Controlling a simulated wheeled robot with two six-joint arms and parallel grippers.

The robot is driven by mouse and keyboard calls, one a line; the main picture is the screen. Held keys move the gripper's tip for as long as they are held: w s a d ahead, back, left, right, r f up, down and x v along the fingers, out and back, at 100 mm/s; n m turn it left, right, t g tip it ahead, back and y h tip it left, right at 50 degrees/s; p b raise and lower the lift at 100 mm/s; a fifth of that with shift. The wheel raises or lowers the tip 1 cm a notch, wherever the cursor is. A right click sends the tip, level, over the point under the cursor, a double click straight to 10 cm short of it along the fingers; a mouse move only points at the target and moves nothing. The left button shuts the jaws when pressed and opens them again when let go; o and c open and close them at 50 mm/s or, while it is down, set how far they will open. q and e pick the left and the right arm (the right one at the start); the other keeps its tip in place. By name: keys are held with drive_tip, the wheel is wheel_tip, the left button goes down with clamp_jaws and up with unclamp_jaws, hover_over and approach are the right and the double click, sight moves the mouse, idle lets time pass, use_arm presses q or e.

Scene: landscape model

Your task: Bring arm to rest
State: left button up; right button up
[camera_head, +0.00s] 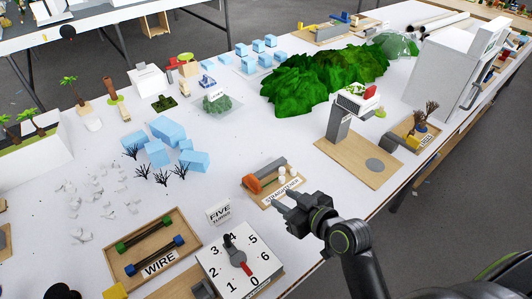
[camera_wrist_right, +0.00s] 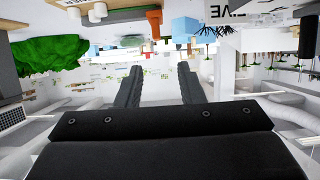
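My right arm (camera_head: 358,250) reaches in from the lower right of the head view, over the table's front edge. Its black gripper (camera_head: 282,203) hangs just in front of the small wooden tray with the label and orange part. In the right wrist view the two dark fingers (camera_wrist_right: 159,85) stand well apart, with nothing between them. The gripper is open and empty. The wrist picture shows the scene upside down. My left gripper cannot be made out in the head view.
A grey post on a wooden board (camera_head: 350,165) stands to the right. Grey floor (camera_head: 470,210) lies beyond the table edge.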

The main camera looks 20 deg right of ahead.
drive_tip(key=s+d+f+g+h, duration=0.1)
drive_tip(key=s+d+f, duration=0.1)
drive_tip(key=s, duration=0.1)
drive_tip(key=s+d+f+m+g+h, duration=0.1)
drive_tip(key=s+f+g, duration=0.1)
drive_tip(key=s, duration=0.2)
drive_tip(key=s+d+f+g+h, duration=0.1)
drive_tip(key=s+d+f, duration=0.1)
drive_tip(key=s, duration=0.2)
drive_tip(key=shift+s+d+f+m+g, duration=0.1)
drive_tip(key=shift+d+f+m+g, duration=0.1)
drive_tip(key=shift+d+m+g, duration=0.15)
drive_tip(key=s+d+f+m+g+h, duration=0.1)
drive_tip(key=s+d+m+g+h, duration=0.35)
drive_tip(key=s, duration=0.65)
wheel_tip(320, 180, down, 26)
drive_tip(key=d+n+g+y, duration=0.1)
drive_tip(key=d+n+y, duration=0.1)
drive_tip(key=d, duration=0.1)
drive_tip(key=s+a+f+g, duration=0.1)
drive_tip(key=s+a+f, duration=0.1)
drive_tip(key=s+f, duration=1.3)
